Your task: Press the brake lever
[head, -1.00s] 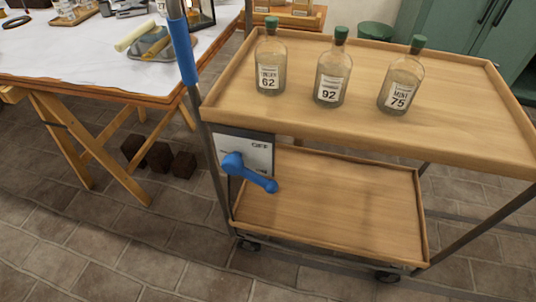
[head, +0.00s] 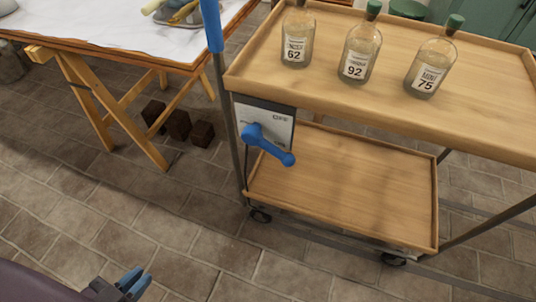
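The blue brake lever (head: 270,145) sits on a pale plate (head: 278,119) at the left end of the wooden cart (head: 340,184), below the top tray. It slants down to the right from its round hub. My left gripper (head: 135,281) is at the bottom left of the head view, well below and left of the lever, touching nothing visible. Its blue fingertips show a small gap between them, and it looks empty. My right gripper is out of view.
A blue-gripped upright handle (head: 211,25) rises at the cart's left corner. A trestle table (head: 100,42) stands at upper left with dark blocks (head: 178,125) beneath. The tiled floor left of the cart is clear.

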